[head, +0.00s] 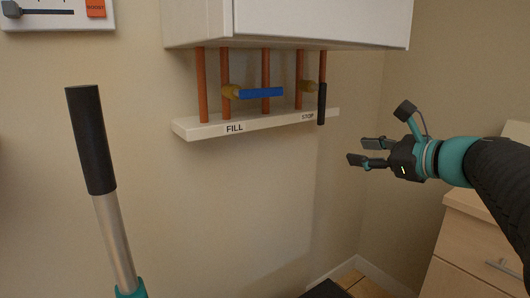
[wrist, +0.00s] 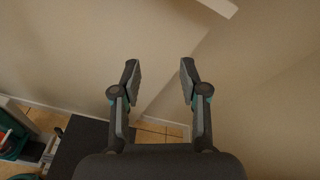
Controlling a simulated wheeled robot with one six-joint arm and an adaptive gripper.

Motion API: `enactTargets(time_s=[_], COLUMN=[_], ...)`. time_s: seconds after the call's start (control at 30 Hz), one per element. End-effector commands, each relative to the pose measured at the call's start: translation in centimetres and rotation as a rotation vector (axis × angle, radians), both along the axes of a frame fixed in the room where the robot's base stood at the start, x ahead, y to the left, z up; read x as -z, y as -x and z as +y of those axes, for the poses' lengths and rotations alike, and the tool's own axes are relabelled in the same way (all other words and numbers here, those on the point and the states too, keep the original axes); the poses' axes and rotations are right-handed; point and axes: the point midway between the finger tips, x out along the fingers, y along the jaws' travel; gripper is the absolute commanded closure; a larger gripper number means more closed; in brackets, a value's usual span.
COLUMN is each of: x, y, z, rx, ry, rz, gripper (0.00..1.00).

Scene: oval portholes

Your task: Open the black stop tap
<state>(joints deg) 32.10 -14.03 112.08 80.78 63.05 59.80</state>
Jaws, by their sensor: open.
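The black stop tap (head: 321,104) is a dark lever hanging straight down in front of the right-hand copper pipes. Its brass body (head: 306,86) sits just left of the lever's top. The word STOP is on the white ledge (head: 260,123) beside it. My gripper (head: 357,151) is open and empty, to the right of and below the lever, and apart from it. In the wrist view my gripper (wrist: 160,75) shows two spread fingers with only wall between them. The tap is not in the wrist view.
A blue lever (head: 261,92) lies level above the FILL label. A white cabinet (head: 290,22) hangs over the pipes. A wooden drawer unit (head: 475,245) stands at the lower right. The wall below the ledge is clear.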

Motion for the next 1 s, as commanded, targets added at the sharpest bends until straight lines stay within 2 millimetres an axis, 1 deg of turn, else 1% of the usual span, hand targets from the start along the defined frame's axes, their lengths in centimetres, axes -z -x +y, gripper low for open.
enactTargets(time_s=[0.03, 0.1, 0.17, 0.2, 0.27, 0.3, 0.4, 0.47, 0.5, 0.6, 0.8, 0.9, 1.0], x=[2.1, 5.0, 7.2, 8.7, 10.7, 12.1, 15.1, 16.7, 17.7, 20.1, 23.7, 25.0, 25.5], y=[0.4, 1.4, 2.4, 3.2, 4.4, 5.2, 7.5, 9.0, 10.0, 12.5, 17.5, 19.9, 21.5], z=[-0.2, -0.2, -0.1, 0.1, 0.3, 0.6, 1.0, 1.3, 1.4, 1.6, 1.8, 2.2, 3.0], rx=[-0.016, -0.055, -0.101, -0.14, -0.204, -0.251, -0.384, -0.472, -0.533, -0.696, -1.04, -1.19, -1.266], ry=[0.111, 0.283, 0.424, 0.518, 0.653, 0.74, 0.955, 1.077, 1.157, 1.352, 1.706, 1.86, 1.943], rz=[0.01, 0.021, 0.028, 0.032, 0.036, 0.038, 0.034, 0.028, 0.023, 0.001, -0.073, -0.122, -0.169], gripper=[0.56, 0.56, 0.56, 0.56, 0.56, 0.56, 0.56, 0.56, 0.56, 0.56, 0.56, 0.56, 0.56])
